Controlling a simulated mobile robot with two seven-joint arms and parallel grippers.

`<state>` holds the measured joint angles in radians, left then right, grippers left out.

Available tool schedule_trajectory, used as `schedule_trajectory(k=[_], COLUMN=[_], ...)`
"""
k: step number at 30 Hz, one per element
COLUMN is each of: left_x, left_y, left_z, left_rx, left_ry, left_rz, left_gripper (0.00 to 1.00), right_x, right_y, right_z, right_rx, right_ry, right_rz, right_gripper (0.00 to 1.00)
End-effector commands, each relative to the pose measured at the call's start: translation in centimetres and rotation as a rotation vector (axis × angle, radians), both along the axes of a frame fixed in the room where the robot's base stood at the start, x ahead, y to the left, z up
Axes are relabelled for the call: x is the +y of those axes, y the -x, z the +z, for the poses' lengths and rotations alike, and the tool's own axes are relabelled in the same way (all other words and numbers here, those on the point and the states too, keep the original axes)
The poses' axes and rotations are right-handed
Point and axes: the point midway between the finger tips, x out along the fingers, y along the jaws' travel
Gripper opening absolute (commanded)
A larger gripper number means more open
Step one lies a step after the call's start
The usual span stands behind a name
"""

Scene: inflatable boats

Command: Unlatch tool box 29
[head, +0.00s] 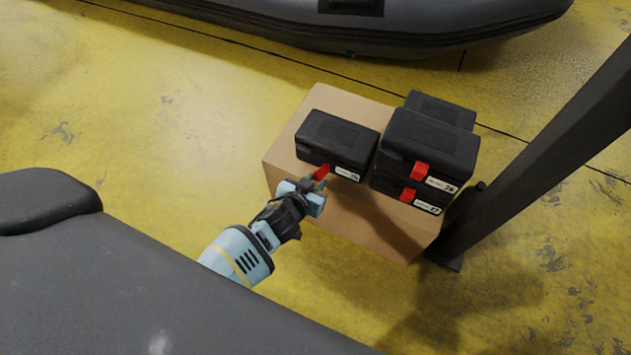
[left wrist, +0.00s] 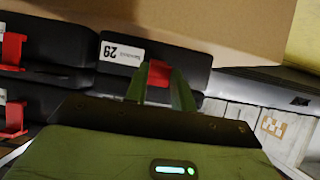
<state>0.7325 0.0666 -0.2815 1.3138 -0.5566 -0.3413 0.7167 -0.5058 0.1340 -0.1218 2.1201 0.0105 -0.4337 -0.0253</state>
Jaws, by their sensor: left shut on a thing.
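Tool box 29 (head: 337,138) is a black case lying flat on the left part of a cardboard box's top. Its white label reads 29, upside down in the left wrist view (left wrist: 122,54). Its red latch (head: 321,173) is on the front face and also shows between green fingers in the left wrist view (left wrist: 159,74). My left gripper (head: 317,182) is at the front of the case, shut on this latch. The fingers partly hide the latch, so I cannot tell how far it is turned. My right gripper is not in view.
The cardboard box (head: 283,150) stands on a yellow floor. Other black tool boxes (head: 432,140) with red latches are stacked just right of tool box 29. A dark post (head: 540,150) rises at the right. A grey inflatable boat (head: 400,30) lies behind. Floor at left is clear.

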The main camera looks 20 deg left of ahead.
Motion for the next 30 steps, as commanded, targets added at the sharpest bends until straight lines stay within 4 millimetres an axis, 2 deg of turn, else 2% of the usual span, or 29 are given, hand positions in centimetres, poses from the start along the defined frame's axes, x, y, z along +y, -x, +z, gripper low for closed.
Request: schedule_trajectory(k=[13, 14, 18, 26, 30], left_x=[-0.06, -0.06, -0.06, -0.04, -0.03], left_y=[-0.04, -0.04, -0.04, 0.01, 0.78], left_z=[0.03, 0.03, 0.02, 0.02, 0.47], left_rx=[-0.009, -0.009, -0.008, -0.007, -0.006], left_ry=[0.001, 0.001, 0.001, 0.001, 0.002], left_rz=[-0.001, -0.001, -0.001, -0.001, 0.0], left_gripper=[0.02, 0.29, 0.47, 0.47, 0.47], right_x=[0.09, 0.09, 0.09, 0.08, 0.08], right_y=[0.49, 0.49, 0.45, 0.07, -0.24], right_z=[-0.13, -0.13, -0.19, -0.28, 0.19], right_rx=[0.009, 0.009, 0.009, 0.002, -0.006], right_ry=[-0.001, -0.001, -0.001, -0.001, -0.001], right_rz=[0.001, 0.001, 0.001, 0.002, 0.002], right_gripper=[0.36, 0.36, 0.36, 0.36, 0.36])
